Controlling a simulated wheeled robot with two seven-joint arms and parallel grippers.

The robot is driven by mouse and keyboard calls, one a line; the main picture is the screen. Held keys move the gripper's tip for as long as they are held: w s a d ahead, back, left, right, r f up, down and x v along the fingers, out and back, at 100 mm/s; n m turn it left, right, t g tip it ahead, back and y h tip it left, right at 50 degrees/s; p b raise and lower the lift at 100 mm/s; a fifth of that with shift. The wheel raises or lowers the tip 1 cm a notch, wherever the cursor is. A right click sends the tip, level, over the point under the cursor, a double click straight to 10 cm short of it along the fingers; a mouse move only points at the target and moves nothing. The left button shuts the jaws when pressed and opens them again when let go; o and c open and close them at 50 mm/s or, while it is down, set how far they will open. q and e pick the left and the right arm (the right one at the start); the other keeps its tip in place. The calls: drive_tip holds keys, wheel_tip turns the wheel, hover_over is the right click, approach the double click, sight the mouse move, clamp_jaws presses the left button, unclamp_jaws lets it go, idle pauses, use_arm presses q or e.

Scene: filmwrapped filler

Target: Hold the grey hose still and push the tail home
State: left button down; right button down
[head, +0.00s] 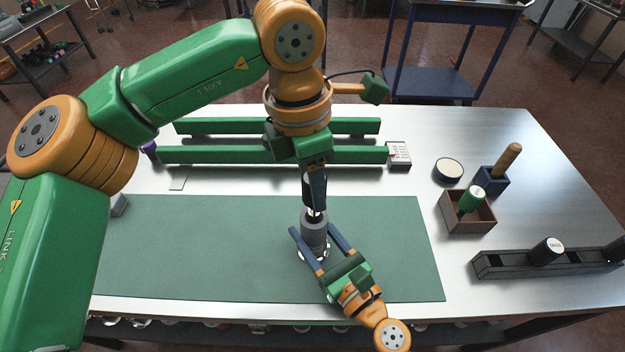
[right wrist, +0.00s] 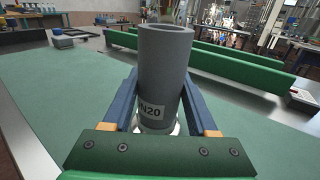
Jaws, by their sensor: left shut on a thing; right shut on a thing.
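The grey hose (head: 314,232) is a short, thick-walled upright tube on the green mat (head: 400,260). In the right wrist view the hose (right wrist: 164,75) carries a white label ending in "N20", and its round top end faces up. My right gripper (head: 318,237) is shut on the hose, one blue finger on each side. My left gripper (head: 313,200) points down over the hose top. It is shut on a small dark and metallic piece, apparently the tail (head: 313,214), mostly hidden by the fingers. I cannot tell whether the tail's end is inside the hose.
Two green bars (head: 230,155) lie behind the mat. To the right are a wooden box (head: 467,222) with a green-handled item, a round tin (head: 448,170), a wooden-handled tool in a blue block (head: 492,181) and a black rack (head: 515,263).

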use_arm(q)
drive_tip(key=shift+f, duration=2.3)
drive_tip(key=shift+c, duration=1.8)
unclamp_jaws()
drive_tip(key=r, duration=0.8)
drive_tip(key=a+r, duration=0.1)
drive_tip(key=r, duration=0.3)
drive_tip(key=shift+s+a, duration=0.1)
drive_tip(key=shift+s, duration=0.05)
use_arm(e)
drive_tip(key=shift+c, duration=0.5)
unclamp_jaws()
